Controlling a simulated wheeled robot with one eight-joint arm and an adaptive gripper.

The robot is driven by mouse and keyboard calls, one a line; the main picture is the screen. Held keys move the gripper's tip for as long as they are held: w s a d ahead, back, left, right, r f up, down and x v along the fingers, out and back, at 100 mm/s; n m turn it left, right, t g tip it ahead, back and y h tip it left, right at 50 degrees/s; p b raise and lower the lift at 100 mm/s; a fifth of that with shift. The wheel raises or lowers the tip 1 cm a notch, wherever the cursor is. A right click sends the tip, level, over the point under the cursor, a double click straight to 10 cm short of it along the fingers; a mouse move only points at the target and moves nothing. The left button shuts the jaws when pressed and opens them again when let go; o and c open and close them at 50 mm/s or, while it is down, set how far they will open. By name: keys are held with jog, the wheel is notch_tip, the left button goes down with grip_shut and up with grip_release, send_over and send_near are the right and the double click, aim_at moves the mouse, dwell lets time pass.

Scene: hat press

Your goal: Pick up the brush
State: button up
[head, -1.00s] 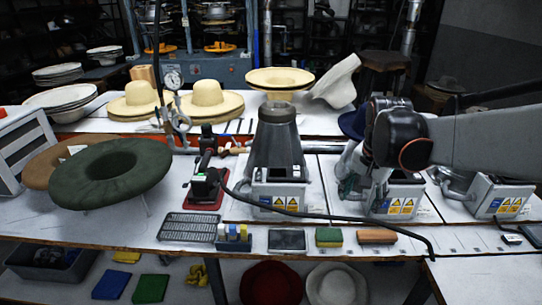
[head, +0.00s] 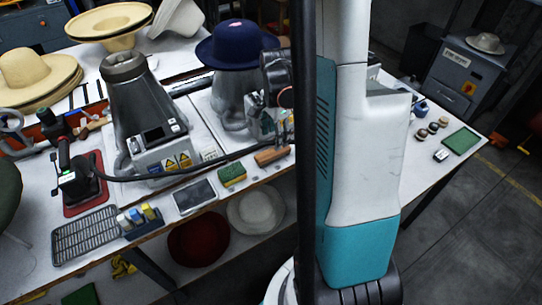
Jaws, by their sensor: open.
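A brown block that looks like the brush (head: 271,156) lies near the front edge of the workbench (head: 212,213), right of a green and yellow sponge. My gripper (head: 270,124) is partly visible just above and behind the brown block, in front of the navy hat and its grey stand. Its fingers are small and dark here; they are open, and I see nothing held. My own column and arm hide the area right of it.
The sponge (head: 232,175), a dark tablet (head: 195,197), small bottles (head: 139,216) and a black wire rack (head: 85,236) line the front edge. A navy hat (head: 234,45) sits on a stand behind. A black cable (head: 215,162) crosses the bench. Open floor lies at right.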

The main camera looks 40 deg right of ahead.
aim_at(273, 152)
jog(key=f+b, duration=0.1)
jog(key=f, duration=0.2)
jog(key=f+b, duration=0.1)
jog(key=f, duration=0.2)
jog(key=f+b, duration=0.1)
jog(key=f, duration=0.1)
jog(key=shift+w+a+f+b, duration=0.15)
jog(key=shift+w+f+b, duration=0.1)
jog(key=shift+f+b, duration=0.15)
jog(key=shift+r, duration=0.1)
jog(key=c, duration=1.2)
